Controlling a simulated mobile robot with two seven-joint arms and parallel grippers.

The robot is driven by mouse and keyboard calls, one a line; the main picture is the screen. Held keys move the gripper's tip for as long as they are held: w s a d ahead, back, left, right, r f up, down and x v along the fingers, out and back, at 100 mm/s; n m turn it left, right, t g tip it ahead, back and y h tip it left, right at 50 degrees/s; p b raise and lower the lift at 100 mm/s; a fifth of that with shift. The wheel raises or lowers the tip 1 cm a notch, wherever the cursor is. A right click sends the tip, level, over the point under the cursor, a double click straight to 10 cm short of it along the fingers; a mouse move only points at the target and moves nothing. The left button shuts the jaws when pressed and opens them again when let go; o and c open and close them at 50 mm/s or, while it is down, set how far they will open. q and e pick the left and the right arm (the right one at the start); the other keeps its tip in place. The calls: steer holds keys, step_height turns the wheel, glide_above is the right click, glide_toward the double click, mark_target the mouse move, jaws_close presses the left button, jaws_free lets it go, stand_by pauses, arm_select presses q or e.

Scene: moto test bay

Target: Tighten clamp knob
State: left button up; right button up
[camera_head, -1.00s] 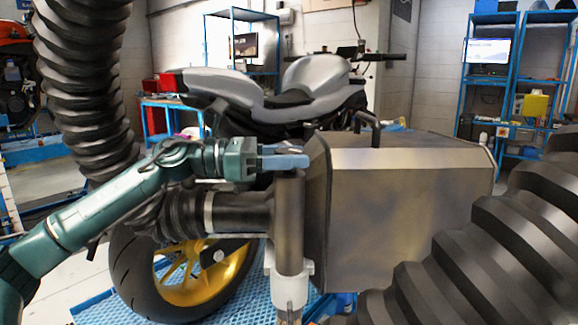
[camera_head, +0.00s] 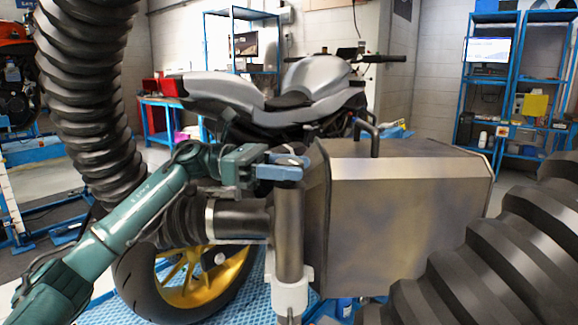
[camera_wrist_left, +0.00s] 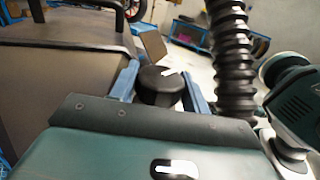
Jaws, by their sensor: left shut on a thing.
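The clamp knob (camera_wrist_left: 160,88) is a round black cap with a white mark on top, seen in the left wrist view. My left gripper (camera_wrist_left: 161,86) has one blue finger on each side of it and is shut on it. In the head view my left gripper (camera_head: 283,168) is at the top of a dark vertical post (camera_head: 289,225), and its blue fingers largely hide the knob there. A white collar (camera_head: 289,292) is around the lower post. My right gripper is not in view.
A large brown-grey metal box (camera_head: 405,215) stands close to the right of the post. A dark horizontal pipe (camera_head: 240,222) joins the post from the left. A ribbed black hose (camera_head: 90,90) hangs at the left. A grey motorcycle (camera_head: 290,105) stands behind.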

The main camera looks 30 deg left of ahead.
arm_select(q)
steer(key=shift+r, duration=0.1)
steer(key=o, duration=1)
steer(key=shift+c, duration=0.2)
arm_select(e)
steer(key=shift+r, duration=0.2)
arm_select(q)
steer(key=b+v, duration=0.2)
steer(key=v, duration=1.1)
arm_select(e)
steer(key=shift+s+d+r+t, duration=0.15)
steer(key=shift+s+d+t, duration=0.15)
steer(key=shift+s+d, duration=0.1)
